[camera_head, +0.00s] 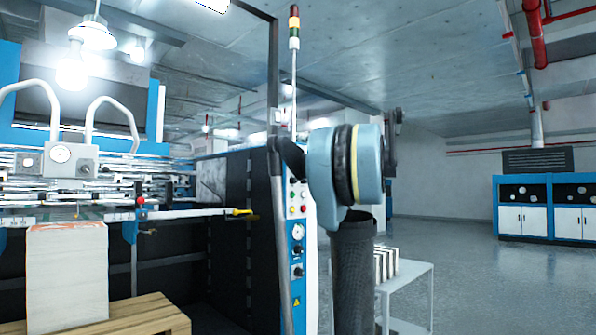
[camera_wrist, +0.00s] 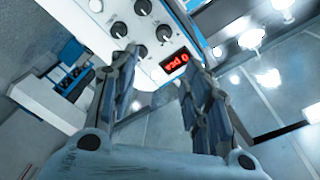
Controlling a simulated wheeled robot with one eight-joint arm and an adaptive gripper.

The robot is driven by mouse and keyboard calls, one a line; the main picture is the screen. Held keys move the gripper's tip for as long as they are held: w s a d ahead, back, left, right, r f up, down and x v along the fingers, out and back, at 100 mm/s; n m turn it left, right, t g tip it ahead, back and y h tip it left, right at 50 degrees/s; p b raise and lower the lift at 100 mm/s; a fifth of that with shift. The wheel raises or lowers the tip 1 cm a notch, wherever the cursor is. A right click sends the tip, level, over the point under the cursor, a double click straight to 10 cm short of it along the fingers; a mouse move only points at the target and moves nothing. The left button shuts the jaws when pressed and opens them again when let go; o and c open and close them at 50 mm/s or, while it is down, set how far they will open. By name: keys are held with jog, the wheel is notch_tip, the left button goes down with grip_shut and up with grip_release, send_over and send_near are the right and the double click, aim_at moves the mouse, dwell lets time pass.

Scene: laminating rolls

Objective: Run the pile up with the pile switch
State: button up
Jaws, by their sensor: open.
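A tall paper pile (camera_head: 66,278) stands on a wooden pallet (camera_head: 135,313) under the machine's feed head at the left of the head view. A narrow blue control column (camera_head: 298,315) carries coloured buttons, a round gauge and dark rotary switches (camera_head: 297,271). No label is readable, so I cannot tell which is the pile switch. In the wrist view my gripper (camera_wrist: 160,64) is open and empty, its fingers spread before a pale panel (camera_wrist: 110,45) with several black knobs and a red digit display (camera_wrist: 174,68). Whether a fingertip touches the panel is unclear. My arm hides part of the column's right side.
A white side table (camera_head: 408,274) with striped stacked items stands right of my arm. Blue-and-white cabinets (camera_head: 548,207) stand at the far right. A rod with a yellow end (camera_head: 240,212) juts from the machine towards the column. Grey floor is clear at right.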

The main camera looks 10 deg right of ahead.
aim_at(296, 166)
jog(key=x, duration=1.6)
jog(key=shift+a, duration=0.45)
jog(key=shift+c, duration=0.6)
grip_shut()
